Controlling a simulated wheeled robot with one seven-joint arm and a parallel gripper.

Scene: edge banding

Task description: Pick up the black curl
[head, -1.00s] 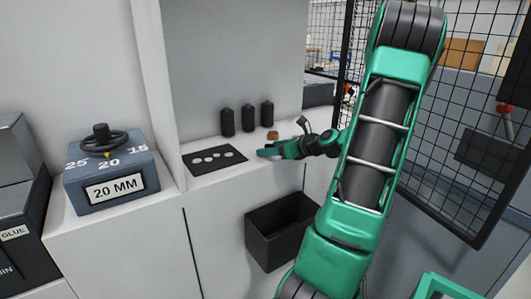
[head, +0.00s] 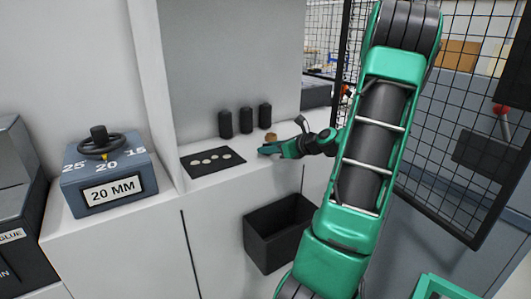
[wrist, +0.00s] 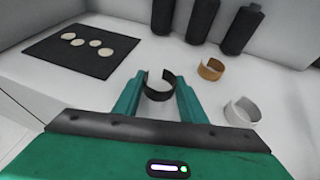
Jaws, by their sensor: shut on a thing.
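The black curl (wrist: 158,84) is an open dark ring standing on the white shelf in the wrist view. My gripper (wrist: 158,92) has its two green fingers on either side of it, shut on it. In the head view my gripper (head: 270,150) is low over the front of the shelf, and the black curl cannot be made out there.
A brown curl (wrist: 212,68) and a white curl (wrist: 242,112) stand to the right. Several black cylinders (wrist: 200,20) stand behind. A black mat (wrist: 50,48) with several pale discs lies left. A black bin (head: 262,240) hangs below the shelf.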

